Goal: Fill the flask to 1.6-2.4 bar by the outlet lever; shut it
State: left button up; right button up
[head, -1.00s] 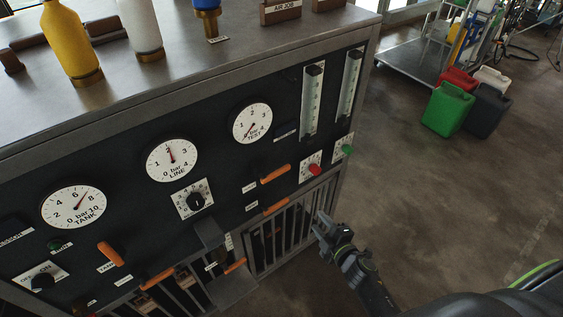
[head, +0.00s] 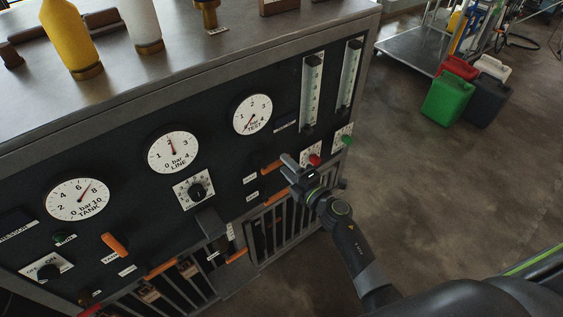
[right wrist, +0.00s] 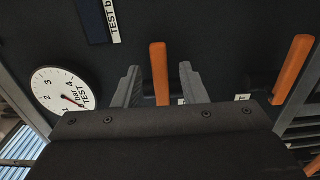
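My right gripper (head: 289,172) is in front of the panel, at the right end of the upper orange lever (head: 270,167) below the TEST gauge (head: 252,115). In the right wrist view this lever (right wrist: 158,72) lies between the two open fingers (right wrist: 160,86), with a gap on each side. The lower orange lever (head: 275,197) also shows in the right wrist view (right wrist: 293,68). The lever labels are too small to read. The TEST needle is near 0; the TEST gauge also shows in the right wrist view (right wrist: 65,90). I cannot tell which vessel is the flask. My left gripper is out of view.
The LINE gauge (head: 173,152) needle stands near mid-scale, the TANK gauge (head: 77,199) needle past 6. A black knob (head: 196,191), red knob (head: 314,160) and green knob (head: 346,141) stick out nearby. Yellow (head: 70,40) and white bottles (head: 142,22) stand on top.

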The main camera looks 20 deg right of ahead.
jog(key=shift+x, duration=1.4)
grip_shut()
dwell(0.6)
